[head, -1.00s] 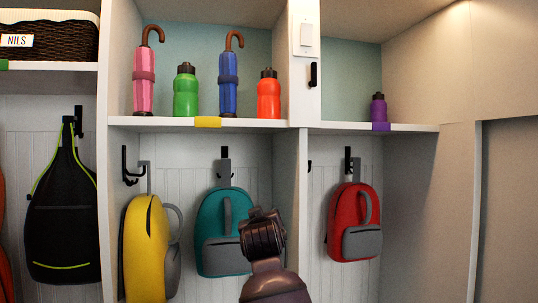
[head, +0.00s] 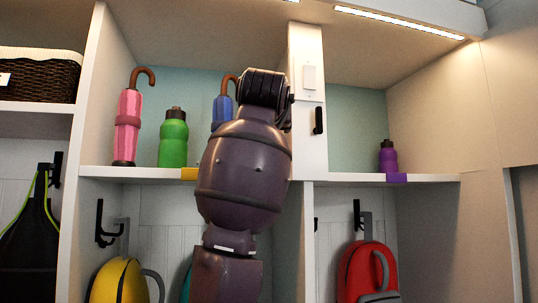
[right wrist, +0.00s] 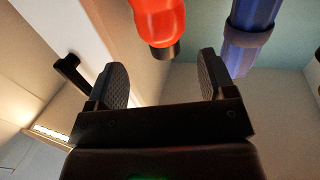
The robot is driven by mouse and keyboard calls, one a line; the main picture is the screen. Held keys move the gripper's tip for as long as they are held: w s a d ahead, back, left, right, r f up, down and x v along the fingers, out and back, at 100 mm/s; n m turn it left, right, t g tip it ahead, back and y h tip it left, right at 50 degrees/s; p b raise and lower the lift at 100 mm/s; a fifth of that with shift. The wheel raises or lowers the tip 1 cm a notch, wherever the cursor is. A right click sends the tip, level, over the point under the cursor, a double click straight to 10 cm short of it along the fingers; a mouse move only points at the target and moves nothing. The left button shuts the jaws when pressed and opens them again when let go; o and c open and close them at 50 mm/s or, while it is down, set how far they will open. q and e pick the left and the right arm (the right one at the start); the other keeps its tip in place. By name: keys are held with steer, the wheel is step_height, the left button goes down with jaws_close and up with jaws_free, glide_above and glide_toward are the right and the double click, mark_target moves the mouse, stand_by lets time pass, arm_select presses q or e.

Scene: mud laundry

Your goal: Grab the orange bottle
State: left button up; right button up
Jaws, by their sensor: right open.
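The orange bottle (right wrist: 158,20) with its dark cap shows in the right wrist view, just beyond and between the fingertips, nearer the left one in the picture. In the head view it is hidden behind my right arm. My right gripper (right wrist: 164,80) is open and empty, its two dark pads spread apart. In the head view my right gripper (head: 264,88) is up in front of the shelf (head: 140,174); its fingers are not clear there. My left gripper is not in view.
A blue umbrella (right wrist: 250,35) stands close beside the orange bottle; it also shows in the head view (head: 221,108). A green bottle (head: 173,140) and pink umbrella (head: 127,125) stand further left. A divider (head: 309,110) with a black hook (head: 318,120) is right. A purple bottle (head: 388,158) stands beyond it.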

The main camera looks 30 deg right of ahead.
steer(key=p+x, duration=0.1)
steer(key=x, duration=0.2)
steer(key=p+x, duration=0.1)
steer(key=x, duration=0.1)
steer(key=p+x, duration=0.1)
steer(key=x, duration=0.2)
steer(key=shift+w+d+r+p, duration=0.1)
steer(key=shift+w+r+p, duration=0.2)
steer(key=shift+r, duration=0.1)
steer(key=shift+w+d, duration=0.2)
steer(key=shift+w, duration=0.1)
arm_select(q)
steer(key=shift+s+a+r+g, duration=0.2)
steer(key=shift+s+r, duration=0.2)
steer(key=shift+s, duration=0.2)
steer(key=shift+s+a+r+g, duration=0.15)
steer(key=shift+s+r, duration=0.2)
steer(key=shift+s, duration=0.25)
arm_select(e)
steer(key=shift+w, duration=0.15)
steer(key=shift+c, duration=0.2)
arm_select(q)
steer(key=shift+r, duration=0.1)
arm_select(e)
steer(key=c, duration=0.6)
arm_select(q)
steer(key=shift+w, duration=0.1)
